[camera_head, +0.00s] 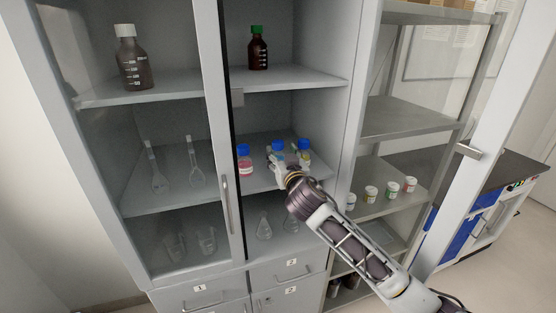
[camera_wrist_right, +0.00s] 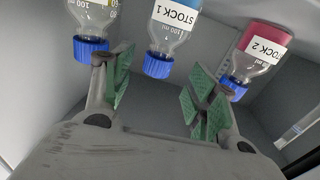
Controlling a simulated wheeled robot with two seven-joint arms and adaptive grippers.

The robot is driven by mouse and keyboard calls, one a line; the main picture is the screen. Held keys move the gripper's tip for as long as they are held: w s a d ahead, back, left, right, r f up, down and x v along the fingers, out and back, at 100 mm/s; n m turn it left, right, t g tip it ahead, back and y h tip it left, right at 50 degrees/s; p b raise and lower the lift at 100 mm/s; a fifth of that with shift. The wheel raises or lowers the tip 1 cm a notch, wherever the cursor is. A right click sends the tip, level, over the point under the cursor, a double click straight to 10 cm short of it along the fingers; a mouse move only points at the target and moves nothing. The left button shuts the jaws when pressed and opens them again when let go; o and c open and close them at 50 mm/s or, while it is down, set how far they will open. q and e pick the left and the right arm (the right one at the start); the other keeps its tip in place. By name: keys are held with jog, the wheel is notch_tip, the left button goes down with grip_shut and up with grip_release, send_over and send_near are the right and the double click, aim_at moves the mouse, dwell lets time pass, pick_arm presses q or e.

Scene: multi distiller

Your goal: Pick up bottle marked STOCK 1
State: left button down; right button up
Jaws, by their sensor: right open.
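The bottle marked STOCK 1 (camera_wrist_right: 176,22) has a blue cap and a white label. It is upside down in the right wrist view and lies between my open fingers in the picture, with no finger closed on it. In the head view its blue cap (camera_head: 278,146) is the middle one of three on the middle shelf, and my right gripper hides part of its body. My right gripper (camera_head: 288,162) is open in front of it, and its green-padded fingers show in the wrist view (camera_wrist_right: 160,92). My left gripper is not in view.
The STOCK 2 bottle (camera_wrist_right: 262,48) with pink liquid stands on one side, and a bottle with yellow contents (camera_wrist_right: 92,22) on the other, close to my fingers. The cabinet's open glass door (camera_head: 466,150) is at right. A brown bottle (camera_head: 258,50) stands on the shelf above.

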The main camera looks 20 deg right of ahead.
aim_at(279, 147)
jog(key=shift+w+d+r+p, duration=0.1)
jog(key=shift+w+r+p, duration=0.2)
jog(key=shift+w, duration=0.35)
jog(key=shift+w+d+r+p, duration=0.1)
jog(key=shift+w+p, duration=0.25)
jog(key=shift+w, duration=0.3)
jog(key=shift+w+f+p, duration=0.2)
jog(key=shift+w+p, duration=0.1)
jog(key=shift+w, duration=0.85)
grip_shut()
